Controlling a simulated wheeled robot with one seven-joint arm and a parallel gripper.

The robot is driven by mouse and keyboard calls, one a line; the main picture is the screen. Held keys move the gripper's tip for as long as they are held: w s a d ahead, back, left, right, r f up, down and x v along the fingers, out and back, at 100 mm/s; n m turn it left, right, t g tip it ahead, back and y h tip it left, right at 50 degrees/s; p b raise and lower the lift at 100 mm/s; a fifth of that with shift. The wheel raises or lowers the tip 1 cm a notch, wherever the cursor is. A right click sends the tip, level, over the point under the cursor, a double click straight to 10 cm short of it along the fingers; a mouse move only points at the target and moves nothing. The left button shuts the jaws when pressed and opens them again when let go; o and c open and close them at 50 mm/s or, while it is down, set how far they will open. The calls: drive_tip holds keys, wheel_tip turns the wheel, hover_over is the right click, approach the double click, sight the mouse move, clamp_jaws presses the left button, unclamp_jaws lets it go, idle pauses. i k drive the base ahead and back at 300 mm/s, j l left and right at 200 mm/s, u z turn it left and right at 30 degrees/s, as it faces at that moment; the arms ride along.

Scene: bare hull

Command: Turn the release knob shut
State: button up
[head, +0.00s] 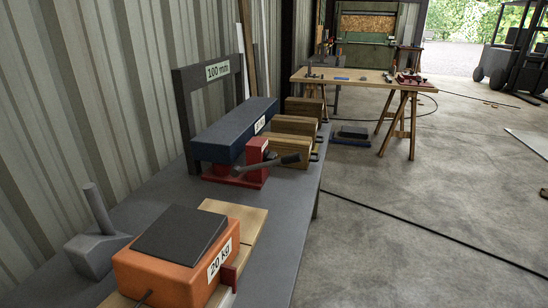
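A red jack (257,150) stands on a grey workbench (275,220), beside the near end of a long dark blue block (235,130). Its red base plate (238,179) lies on the bench top. A dark lever (270,163) sticks out from the jack across its front. I cannot make out the release knob at this size, so whether it is open or shut does not show. My gripper is not in view.
An orange 20 kg block (165,272) sits on a wooden board (245,218) in front. A grey wedge with a handle (95,250) lies left of it. Wooden blocks (290,145) stand behind the jack. A dark frame (181,105) carries a 100 mm sign. The floor right is mostly open.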

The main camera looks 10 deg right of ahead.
sight(268, 156)
drive_tip(key=i+l+z, duration=0.1)
drive_tip(key=i+l, duration=0.95)
drive_tip(key=i, duration=0.2)
drive_tip(key=i+l+z, duration=0.15)
drive_tip(key=i+l, duration=0.35)
drive_tip(key=i, duration=0.1)
